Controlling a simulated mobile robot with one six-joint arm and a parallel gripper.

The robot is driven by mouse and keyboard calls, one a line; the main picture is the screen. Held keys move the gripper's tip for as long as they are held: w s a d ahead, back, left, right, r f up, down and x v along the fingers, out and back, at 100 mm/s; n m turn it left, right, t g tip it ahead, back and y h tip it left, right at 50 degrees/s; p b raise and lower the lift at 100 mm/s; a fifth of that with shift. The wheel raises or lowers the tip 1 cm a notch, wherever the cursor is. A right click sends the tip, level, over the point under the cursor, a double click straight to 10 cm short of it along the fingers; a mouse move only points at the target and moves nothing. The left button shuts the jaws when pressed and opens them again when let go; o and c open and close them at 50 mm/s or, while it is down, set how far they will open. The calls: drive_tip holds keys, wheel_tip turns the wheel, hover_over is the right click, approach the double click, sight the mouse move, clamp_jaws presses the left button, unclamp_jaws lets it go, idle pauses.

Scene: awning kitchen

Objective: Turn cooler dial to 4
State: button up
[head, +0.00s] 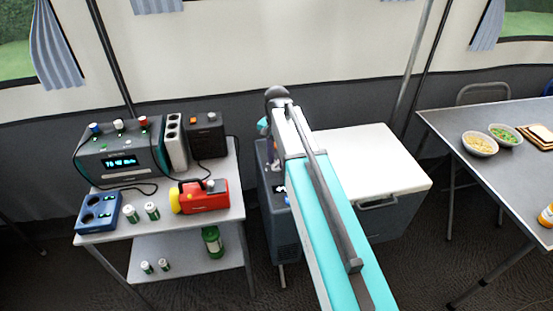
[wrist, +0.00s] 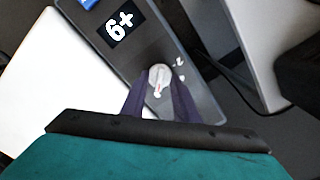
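The grey cooler (head: 284,232) stands at the middle in the head view, partly hidden by my arm. The wrist view shows its dark top panel (wrist: 150,45) with a lit display (wrist: 121,27). The display looks like "6+" in this view, which is "+9" turned upside down. The dial (wrist: 158,77) is a small pale round knob with a red mark near its lower end. My gripper (wrist: 160,88) has its two dark fingers apart, one on each side of the dial. I cannot tell whether they touch it.
A white-lidded box (head: 372,165) stands right of the cooler. Left is a cart (head: 190,225) with a power station (head: 120,155), a red-and-yellow lamp (head: 203,196), a blue charger (head: 99,212) and cans. A table (head: 500,165) with bowls is at right.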

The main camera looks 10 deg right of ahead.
drive_tip(key=shift+c, duration=0.2)
clamp_jaws()
drive_tip(key=shift+r+n+p, duration=0.1)
drive_tip(key=shift+n+p, duration=1)
drive_tip(key=shift+n, duration=0.4)
drive_tip(key=n+p, duration=0.2)
drive_tip(key=n, duration=0.2)
drive_tip(key=n+p, duration=0.2)
drive_tip(key=n, duration=0.3)
drive_tip(key=shift+n, duration=0.4)
drive_tip(key=n+p, duration=0.1)
drive_tip(key=n, duration=0.4)
